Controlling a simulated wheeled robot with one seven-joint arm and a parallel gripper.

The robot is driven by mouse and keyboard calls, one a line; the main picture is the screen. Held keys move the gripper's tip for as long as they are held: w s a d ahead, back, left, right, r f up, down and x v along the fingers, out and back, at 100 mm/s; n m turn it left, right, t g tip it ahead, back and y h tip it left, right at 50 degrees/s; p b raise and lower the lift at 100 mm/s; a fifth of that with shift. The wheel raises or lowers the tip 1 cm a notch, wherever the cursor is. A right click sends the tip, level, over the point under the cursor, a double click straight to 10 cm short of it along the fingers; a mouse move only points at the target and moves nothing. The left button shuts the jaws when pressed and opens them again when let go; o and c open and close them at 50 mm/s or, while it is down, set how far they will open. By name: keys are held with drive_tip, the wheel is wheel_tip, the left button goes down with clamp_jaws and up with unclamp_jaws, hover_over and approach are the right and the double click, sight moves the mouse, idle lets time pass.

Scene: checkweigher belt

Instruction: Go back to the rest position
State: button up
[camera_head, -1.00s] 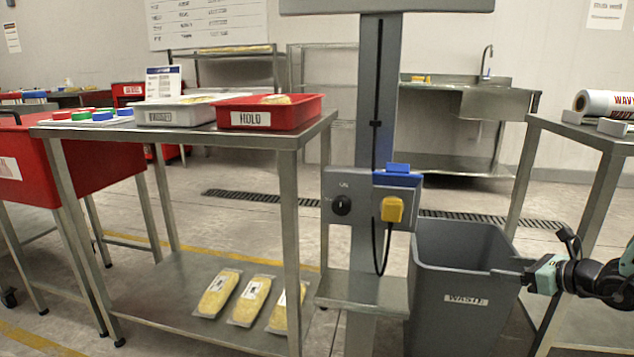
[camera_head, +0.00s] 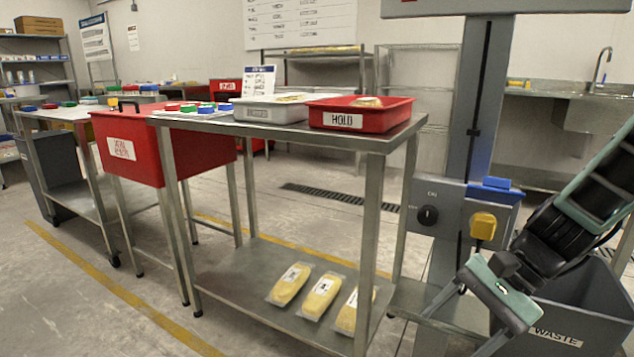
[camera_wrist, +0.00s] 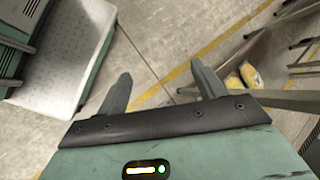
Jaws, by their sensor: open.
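My gripper (camera_head: 462,325) is at the lower right of the head view, in front of the grey post and the waste bin. In the wrist view its two fingers (camera_wrist: 160,90) are spread apart with only bare floor between them. It is open and holds nothing. My arm reaches down to it from the right edge and hides part of the waste bin (camera_head: 590,318). No object touches the fingers in the wrist view.
A steel table (camera_head: 290,132) carries a red HOLD tray (camera_head: 360,116) and a grey tray (camera_head: 270,110). Several yellow packs (camera_head: 321,296) lie on its lower shelf. A control box (camera_head: 450,212) on the post is close to my arm. Open floor (camera_head: 90,310) lies at the left.

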drive_tip(key=s+a+r+n+h, duration=0.2)
drive_tip(key=s+a+n+h, duration=0.2)
drive_tip(key=s+n, duration=0.4)
drive_tip(key=s+a+r+n+h, duration=0.25)
drive_tip(key=s+a+n, duration=0.35)
drive_tip(key=n, duration=0.4)
wheel_tip(320, 180, up, 37)
drive_tip(key=d+p, duration=0.1)
drive_tip(key=p, duration=3.7)
drive_tip(key=shift+s+t+h, duration=0.25)
drive_tip(key=shift+t+h, duration=0.05)
drive_tip(key=shift+h, duration=0.05)
drive_tip(key=shift+d, duration=0.1)
